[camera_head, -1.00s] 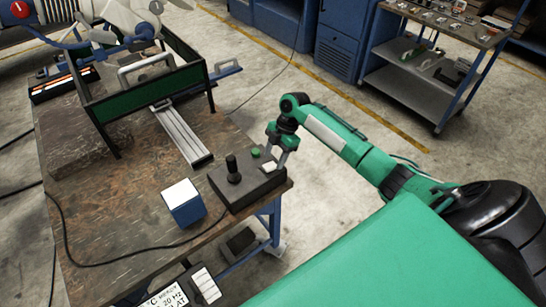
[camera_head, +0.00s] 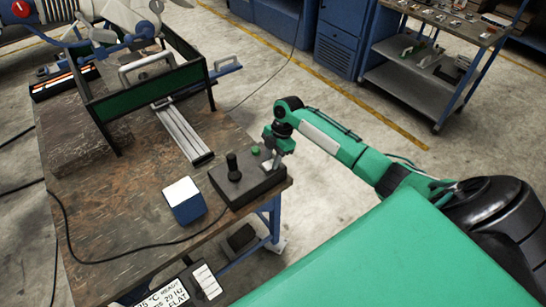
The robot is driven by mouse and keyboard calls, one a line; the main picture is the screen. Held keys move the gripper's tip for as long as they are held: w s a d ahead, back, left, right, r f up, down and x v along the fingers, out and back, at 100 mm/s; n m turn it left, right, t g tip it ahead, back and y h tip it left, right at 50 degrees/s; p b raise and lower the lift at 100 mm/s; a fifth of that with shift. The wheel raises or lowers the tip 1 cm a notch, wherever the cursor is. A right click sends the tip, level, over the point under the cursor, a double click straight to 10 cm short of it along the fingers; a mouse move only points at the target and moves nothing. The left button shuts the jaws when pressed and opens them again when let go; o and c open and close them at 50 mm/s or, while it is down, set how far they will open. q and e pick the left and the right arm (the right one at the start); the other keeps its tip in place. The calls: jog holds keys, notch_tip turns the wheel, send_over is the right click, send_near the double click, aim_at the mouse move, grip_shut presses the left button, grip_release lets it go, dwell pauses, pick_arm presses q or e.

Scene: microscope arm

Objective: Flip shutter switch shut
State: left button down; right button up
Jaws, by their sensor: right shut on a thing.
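A dark control box (camera_head: 235,192) sits at the right corner of the worn table. It carries a black joystick (camera_head: 233,168) and a green button (camera_head: 255,151). A small pale switch (camera_head: 267,166) on the box's right part is largely covered by my right gripper (camera_head: 273,161). That gripper reaches down from my green arm, its fingers shut on the switch. Finger detail is small, and which way the switch is tipped cannot be made out. My left gripper is not in view.
A blue box with a white top (camera_head: 185,200) stands left of the control box. A green-sided frame (camera_head: 150,90) and a metal rail (camera_head: 183,135) lie farther back. A black cable (camera_head: 120,257) crosses the table. A lettered display (camera_head: 165,296) shows at the bottom.

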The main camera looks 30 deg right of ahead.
jog(key=shift+a+r+h+p, duration=0.3)
jog(key=shift+r+h+p, duration=0.1)
jog(key=shift+h+p, duration=0.55)
jog(key=shift+a+f+h+p, duration=0.2)
jog(key=shift+h+p, duration=0.2)
jog(key=shift+h, duration=0.55)
jog(key=o, duration=1)
